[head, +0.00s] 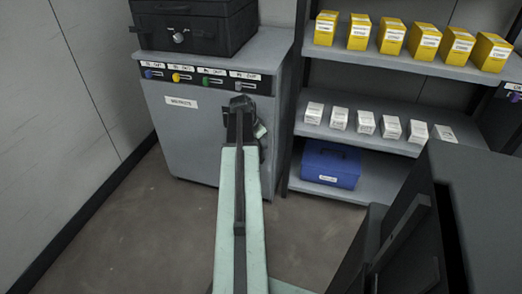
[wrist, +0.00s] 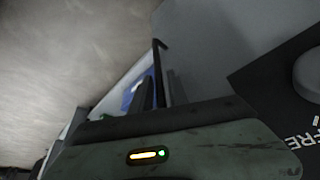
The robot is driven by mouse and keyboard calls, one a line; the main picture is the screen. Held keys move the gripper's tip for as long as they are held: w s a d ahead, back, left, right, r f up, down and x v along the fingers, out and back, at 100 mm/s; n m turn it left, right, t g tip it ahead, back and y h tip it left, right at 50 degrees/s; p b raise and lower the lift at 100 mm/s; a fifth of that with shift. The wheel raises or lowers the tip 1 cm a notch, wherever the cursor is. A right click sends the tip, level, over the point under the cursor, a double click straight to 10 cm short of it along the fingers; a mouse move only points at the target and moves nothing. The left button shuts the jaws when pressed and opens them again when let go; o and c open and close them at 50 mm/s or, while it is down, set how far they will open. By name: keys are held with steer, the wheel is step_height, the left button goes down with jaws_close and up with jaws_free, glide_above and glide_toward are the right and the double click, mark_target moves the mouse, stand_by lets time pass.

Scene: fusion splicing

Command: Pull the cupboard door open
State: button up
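The grey cupboard (head: 190,135) stands against the wall at the back left in the head view. Its front has a white label (head: 181,102) and looks closed, with no visible gap. My gripper (head: 241,103) is at the upper right of this front, just below the row of coloured knobs. My arm and gripper cover that part, and I cannot make out a door handle. In the wrist view, dark fingers of my gripper (wrist: 158,90) point toward a plain grey surface (wrist: 205,50). I cannot tell whether they are apart, closed or touching anything.
A black case (head: 190,25) stands on the cupboard. To its right, a shelf unit (head: 385,62) holds yellow boxes (head: 425,41), white boxes (head: 365,122) and a blue box (head: 330,165). A dark unit (head: 480,190) is near at right. Floor (head: 140,235) is clear at left.

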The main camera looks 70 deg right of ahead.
jaws_close()
stand_by(1.4)
